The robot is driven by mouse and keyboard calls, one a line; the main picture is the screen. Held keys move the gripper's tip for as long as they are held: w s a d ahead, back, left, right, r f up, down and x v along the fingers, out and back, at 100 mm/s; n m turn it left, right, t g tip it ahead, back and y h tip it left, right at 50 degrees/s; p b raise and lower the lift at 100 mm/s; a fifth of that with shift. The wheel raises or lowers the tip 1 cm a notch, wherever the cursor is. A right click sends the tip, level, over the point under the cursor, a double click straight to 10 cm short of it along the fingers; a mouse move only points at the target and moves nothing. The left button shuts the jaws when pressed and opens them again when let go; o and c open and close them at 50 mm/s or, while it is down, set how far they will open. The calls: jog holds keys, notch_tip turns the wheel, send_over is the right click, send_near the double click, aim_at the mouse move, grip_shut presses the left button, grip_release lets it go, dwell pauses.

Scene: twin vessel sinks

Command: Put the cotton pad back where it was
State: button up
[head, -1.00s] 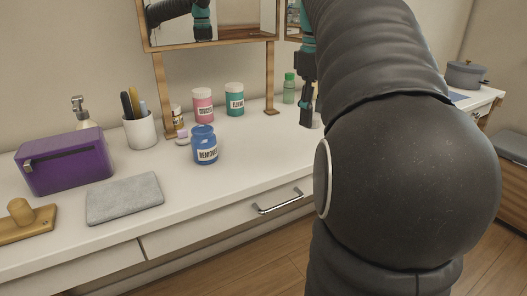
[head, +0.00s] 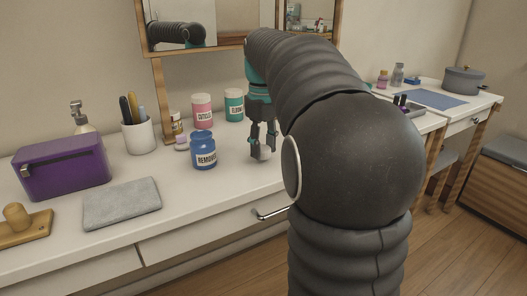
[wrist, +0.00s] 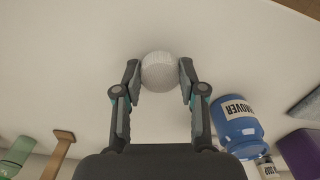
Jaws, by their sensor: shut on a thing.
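The cotton pad is a small round white piece (head: 264,154), and it also shows in the wrist view (wrist: 160,72). My gripper (head: 262,149) is shut on it, one finger on each side. In the wrist view the fingertips (wrist: 159,80) press against its left and right edges. The pad is over the white counter, to the right of the blue remover jar (head: 203,154). I cannot tell whether it touches the counter.
The blue jar (wrist: 238,125) stands close beside my gripper. Pink (head: 202,112) and teal (head: 234,106) jars stand behind, near the mirror's wooden post (head: 160,95). A grey cloth (head: 122,202) and purple case (head: 62,166) lie left. The counter front is clear.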

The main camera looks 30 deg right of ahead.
aim_at(263, 148)
jog(key=shift+f, duration=0.65)
jog(key=o, duration=1)
jog(key=shift+f, duration=0.1)
notch_tip(263, 148, up, 12)
jog(key=p, duration=0.2)
jog(key=s+a+f+m+t, duration=0.1)
jog(key=s+a+f+t, duration=0.1)
jog(key=s+a+f, duration=0.3)
jog(key=s+a+f+m+t, duration=0.1)
jog(key=s+a+f, duration=0.3)
jog(key=s+f, duration=0.4)
jog(key=s+a+f+m+t, duration=0.1)
jog(key=s+a+f+t, duration=0.1)
jog(key=s+a+f, duration=0.3)
jog(key=shift+s+a+f+t, duration=0.15)
jog(key=shift+s+f, duration=0.55)
jog(key=shift+f, duration=0.05)
jog(key=shift+s+a+f+t, duration=0.15)
jog(key=shift+s+f, duration=0.5)
jog(key=shift+f, duration=0.1)
